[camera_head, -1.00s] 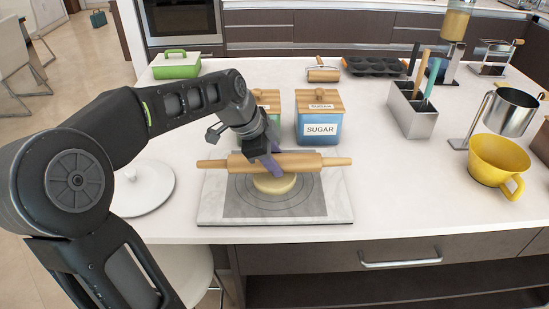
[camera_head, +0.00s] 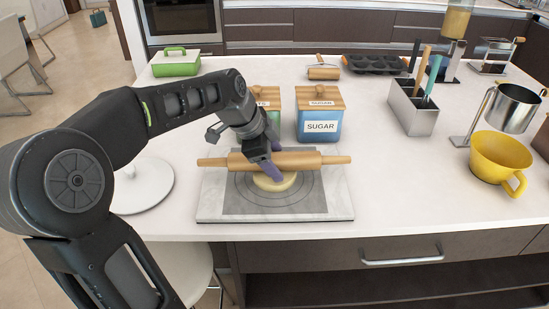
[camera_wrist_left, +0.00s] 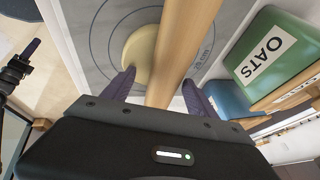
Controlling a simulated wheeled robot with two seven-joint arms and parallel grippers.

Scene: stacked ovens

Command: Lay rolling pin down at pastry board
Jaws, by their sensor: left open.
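The wooden rolling pin (camera_head: 300,160) lies sideways over the pastry board (camera_head: 215,207), along the rear edge of a round pale dough disc (camera_head: 275,184). The board is white marble with a grey ringed mat. My left gripper (camera_head: 269,168) is above the pin's middle, open, with purple fingers. In the left wrist view the pin (camera_wrist_left: 185,40) runs between the spread fingers, with the dough (camera_wrist_left: 139,55) beside it. Whether the pin touches the board or rests partly on the dough is hard to tell. What looks like my right gripper (camera_wrist_left: 22,58) shows small at the left edge there.
Behind the board stand a blue sugar canister (camera_head: 320,125) and a green oats canister (camera_wrist_left: 275,57). A white round lid (camera_head: 143,187) is at the left. A metal utensil holder (camera_head: 412,110) and a yellow cup (camera_head: 499,160) are at the right.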

